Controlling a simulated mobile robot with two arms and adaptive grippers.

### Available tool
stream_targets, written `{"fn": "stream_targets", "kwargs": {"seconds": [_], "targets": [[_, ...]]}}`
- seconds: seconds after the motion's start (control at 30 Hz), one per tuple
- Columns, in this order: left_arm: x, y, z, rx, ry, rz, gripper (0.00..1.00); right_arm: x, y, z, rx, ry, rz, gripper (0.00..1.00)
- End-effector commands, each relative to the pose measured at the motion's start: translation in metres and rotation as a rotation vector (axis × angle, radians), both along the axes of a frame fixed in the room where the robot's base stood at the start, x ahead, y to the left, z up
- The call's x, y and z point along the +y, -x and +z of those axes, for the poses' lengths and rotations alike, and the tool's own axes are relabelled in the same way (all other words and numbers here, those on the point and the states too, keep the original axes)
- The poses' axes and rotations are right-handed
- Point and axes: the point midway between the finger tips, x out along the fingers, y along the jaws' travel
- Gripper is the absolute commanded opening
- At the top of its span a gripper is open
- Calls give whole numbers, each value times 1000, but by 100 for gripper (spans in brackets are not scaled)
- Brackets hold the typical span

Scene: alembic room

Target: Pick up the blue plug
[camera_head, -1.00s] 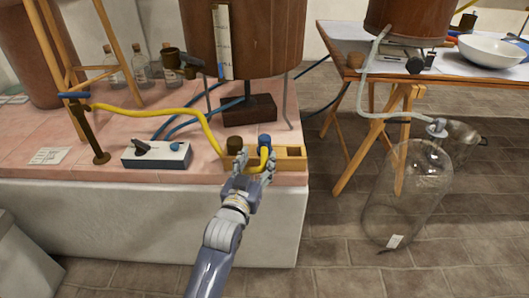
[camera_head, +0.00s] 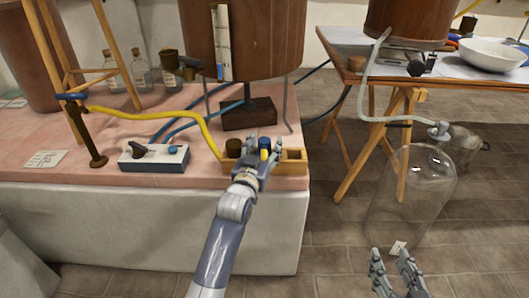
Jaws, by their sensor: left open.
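The blue plug (camera_head: 265,143) stands upright in the wooden tray (camera_head: 293,156) at the front edge of the pink tiled bench. My right gripper (camera_head: 394,262) is in the lower right, open and empty, far from the plug.
A dark brown stopper (camera_head: 233,147) sits left of the plug in the tray. A switch box (camera_head: 154,157) is further left. A wooden barrel (camera_head: 254,40) stands behind on legs. A glass bell jar (camera_head: 412,195) stands on the floor near my right gripper.

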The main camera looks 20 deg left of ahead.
Motion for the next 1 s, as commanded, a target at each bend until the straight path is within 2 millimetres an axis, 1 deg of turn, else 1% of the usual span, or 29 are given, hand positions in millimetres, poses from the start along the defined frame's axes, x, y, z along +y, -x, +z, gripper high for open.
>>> {"fn": "stream_targets", "kwargs": {"seconds": [0.23,0.27,0.3,0.37,0.4,0.43,0.87,0.93,1.0], "targets": [[0,-1,0,0,0,0,54,0,-1,1,-7,-2,1,40],[0,-1,0,0,0,0,49,0,-1,1,-7,-2,0,40],[0,-1,0,0,0,0,40,0,-1,1,-6,-1,0,40],[0,-1,0,0,0,0,27,0,-1,1,-6,-1,0,40],[0,-1,0,0,0,0,18,0,-1,1,-6,-1,0,40],[0,-1,0,0,0,0,14,0,-1,1,-6,-1,0,40],[0,-1,4,-2,0,0,13,0,0,0,7,2,0,40],[0,-1,7,-2,0,0,13,-1,2,-4,29,7,-1,40],[0,-1,12,-4,0,0,13,-4,8,-13,78,18,-5,40]]}}
